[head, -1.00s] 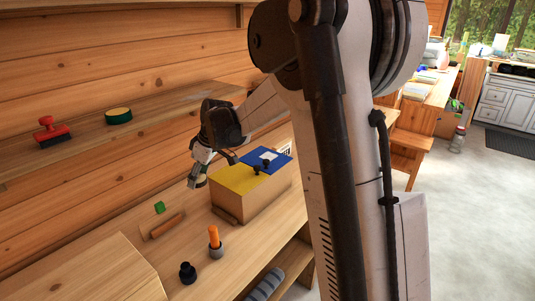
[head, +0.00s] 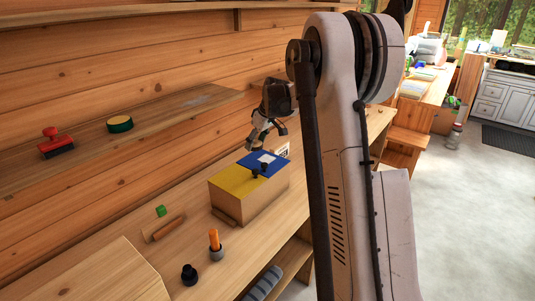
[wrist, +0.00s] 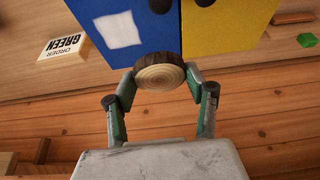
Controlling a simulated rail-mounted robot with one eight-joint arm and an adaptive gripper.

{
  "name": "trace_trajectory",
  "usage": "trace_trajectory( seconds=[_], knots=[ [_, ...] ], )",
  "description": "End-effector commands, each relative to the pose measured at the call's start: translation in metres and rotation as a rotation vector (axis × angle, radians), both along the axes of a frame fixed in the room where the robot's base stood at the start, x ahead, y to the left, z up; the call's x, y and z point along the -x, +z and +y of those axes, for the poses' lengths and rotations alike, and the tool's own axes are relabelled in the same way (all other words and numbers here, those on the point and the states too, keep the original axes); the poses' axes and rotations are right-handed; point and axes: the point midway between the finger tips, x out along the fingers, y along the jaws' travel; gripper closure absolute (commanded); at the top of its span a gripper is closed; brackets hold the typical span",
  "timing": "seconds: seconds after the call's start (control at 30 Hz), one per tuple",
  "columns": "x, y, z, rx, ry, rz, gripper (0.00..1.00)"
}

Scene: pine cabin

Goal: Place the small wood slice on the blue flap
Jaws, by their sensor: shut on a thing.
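The small wood slice (wrist: 160,76), pale with rings and dark bark, is pinched between the fingers of my gripper (wrist: 160,88) in the wrist view. I cannot make it out clearly in the head view. My gripper (head: 265,142) is at the back side of the box, above and behind the blue flap (head: 283,163). The blue flap (wrist: 95,42) has a white square on it and lies beside the yellow flap (head: 230,180). In the wrist view the slice overlaps the near edge of both flaps, around their seam. I cannot tell whether it touches them.
Two black knobs (head: 256,173) stand on the flaps near the seam. An "ORDER GREEN" sign (wrist: 62,46) stands beyond the blue side. A green cube (head: 160,210), a wooden block (head: 165,228), an orange-topped peg (head: 214,240) and a black knob-like piece (head: 189,274) are on the bench.

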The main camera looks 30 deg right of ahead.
Motion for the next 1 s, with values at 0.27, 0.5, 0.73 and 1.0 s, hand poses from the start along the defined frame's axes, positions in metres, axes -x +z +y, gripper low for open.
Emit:
trace_trajectory(
  seconds=[0.27, 0.5, 0.73, 1.0],
  knots=[
    [-0.007, -0.028, -0.049, 0.000, -0.001, 0.000, 0.69],
    [-0.008, -0.039, -0.060, -0.001, 0.001, 0.000, 0.69],
    [-0.008, -0.066, -0.060, -0.001, 0.001, 0.000, 0.69],
    [-0.008, -0.077, -0.059, -0.001, 0.001, 0.000, 0.69]
  ],
)
